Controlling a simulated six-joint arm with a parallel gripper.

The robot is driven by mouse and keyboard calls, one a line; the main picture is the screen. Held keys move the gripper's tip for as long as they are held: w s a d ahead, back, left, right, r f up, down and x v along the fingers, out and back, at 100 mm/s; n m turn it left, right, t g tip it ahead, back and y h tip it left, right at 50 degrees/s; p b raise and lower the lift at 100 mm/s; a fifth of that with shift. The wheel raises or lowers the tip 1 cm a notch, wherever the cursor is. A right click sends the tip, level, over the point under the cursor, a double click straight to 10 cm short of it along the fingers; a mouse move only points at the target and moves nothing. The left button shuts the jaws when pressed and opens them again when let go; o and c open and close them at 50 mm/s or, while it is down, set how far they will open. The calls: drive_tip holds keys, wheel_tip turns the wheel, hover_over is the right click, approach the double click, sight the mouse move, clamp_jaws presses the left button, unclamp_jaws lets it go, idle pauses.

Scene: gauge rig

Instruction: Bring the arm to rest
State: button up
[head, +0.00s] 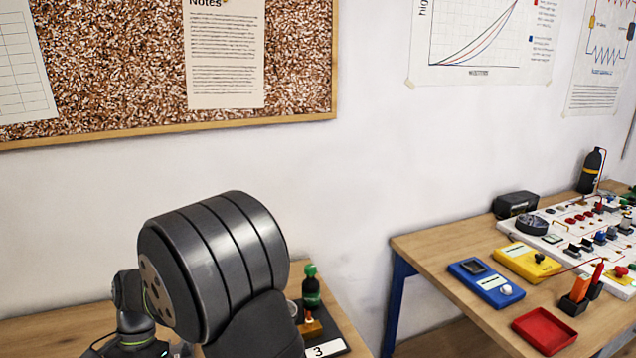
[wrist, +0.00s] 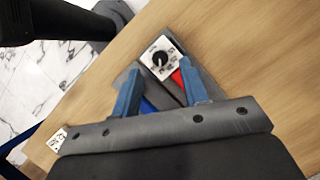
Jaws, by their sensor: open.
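My arm (head: 215,265) fills the lower middle of the head view, with a large dark joint in front of the wall. My gripper is out of sight in the head view. In the wrist view my gripper (wrist: 168,95) shows two blue fingers standing apart, so it is open. Between and beyond the fingers lies a grey piece with a white dial box (wrist: 163,59) on it, with a black knob. Red and blue parts show beside the dial box. I cannot tell whether the fingers touch anything.
At right in the head view, a wooden table (head: 440,250) holds a blue meter (head: 486,283), a yellow meter (head: 527,262), a red tray (head: 544,331) and a white board with several parts. A green-topped bottle (head: 311,290) stands behind my arm, near a card marked 3 (head: 324,348).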

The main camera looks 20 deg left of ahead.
drive_tip(key=shift+x, duration=1.5)
drive_tip(key=v, duration=1.7)
drive_tip(key=x, duration=1.7)
drive_tip(key=shift+s+f, duration=0.1)
drive_tip(key=n, duration=0.2)
drive_tip(key=n+t+h, duration=0.1)
drive_tip(key=n, duration=0.1)
drive_tip(key=shift+a+n+h, duration=0.25)
drive_tip(key=shift+n+h, duration=0.05)
drive_tip(key=shift+n, duration=0.1)
drive_tip(key=n+t+h, duration=0.1)
drive_tip(key=n, duration=0.3)
drive_tip(key=shift+s+a, duration=0.1)
drive_tip(key=shift+s, duration=0.1)
drive_tip(key=n+t, duration=0.1)
drive_tip(key=n, duration=0.1)
drive_tip(key=n+t, duration=0.1)
drive_tip(key=n, duration=0.1)
drive_tip(key=shift+s+n+h, duration=0.15)
drive_tip(key=shift+n+h, duration=0.15)
drive_tip(key=n+t, duration=0.1)
drive_tip(key=n, duration=0.3)
drive_tip(key=shift+s+t, duration=0.15)
drive_tip(key=shift+t, duration=0.25)
drive_tip(key=shift+n, duration=0.3)
